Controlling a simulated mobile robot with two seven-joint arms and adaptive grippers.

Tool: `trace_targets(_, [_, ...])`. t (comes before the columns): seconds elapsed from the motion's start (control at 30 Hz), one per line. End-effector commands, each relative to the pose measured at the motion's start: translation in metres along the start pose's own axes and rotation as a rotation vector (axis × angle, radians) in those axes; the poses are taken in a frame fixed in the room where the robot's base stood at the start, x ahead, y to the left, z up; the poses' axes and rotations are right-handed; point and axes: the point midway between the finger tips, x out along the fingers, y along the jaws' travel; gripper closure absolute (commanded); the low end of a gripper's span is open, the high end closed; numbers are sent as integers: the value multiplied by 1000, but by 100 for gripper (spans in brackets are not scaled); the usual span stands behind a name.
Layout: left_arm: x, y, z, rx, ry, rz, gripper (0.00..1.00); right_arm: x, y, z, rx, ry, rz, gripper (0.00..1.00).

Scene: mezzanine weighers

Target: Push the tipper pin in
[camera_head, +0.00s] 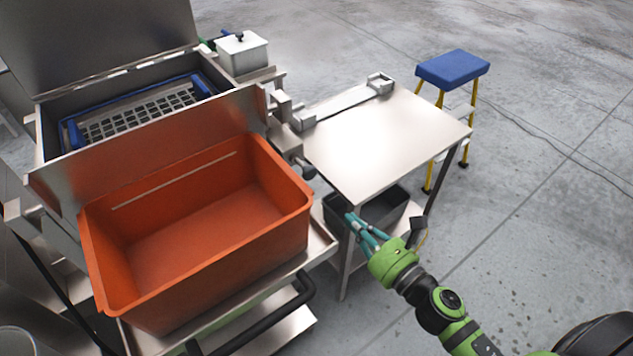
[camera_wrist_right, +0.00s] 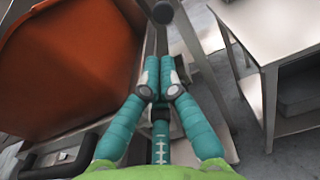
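The tipper pin looks to be the dark round-ended knob (camera_head: 308,172) on the tipper's side, beside the right end of the orange tub (camera_head: 205,265). In the right wrist view, a dark round knob (camera_wrist_right: 162,12) shows at the top, ahead of the fingertips. My right gripper (camera_head: 351,218) has its teal fingers together, with nothing seen between them. It is below and to the right of the knob in the head view, apart from it. In the right wrist view, the gripper (camera_wrist_right: 159,62) points toward the knob. How far the pin sticks out is unclear. My left gripper is out of view.
A steel table (camera_head: 385,140) stands right of the tipper, with a dark grey bin (camera_head: 385,212) below it. The orange tub (camera_wrist_right: 70,65) lies close on the left in the wrist view. A blue-topped stool (camera_head: 453,68) stands behind.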

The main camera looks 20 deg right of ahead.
Motion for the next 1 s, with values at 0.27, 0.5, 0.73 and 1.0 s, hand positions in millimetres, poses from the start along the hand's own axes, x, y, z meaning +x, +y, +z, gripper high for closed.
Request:
trace_targets(0.27, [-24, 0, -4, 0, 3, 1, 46, 52, 0, 6, 2, -4, 0, 100])
trace_targets(0.5, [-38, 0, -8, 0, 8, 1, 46, 100, 0, 5, 4, -2, -1, 100])
trace_targets(0.73, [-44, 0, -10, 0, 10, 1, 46, 125, 0, 2, 2, -1, 0, 100])
trace_targets(1.0, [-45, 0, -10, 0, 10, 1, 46, 130, 1, 0, 1, 0, 1, 100])
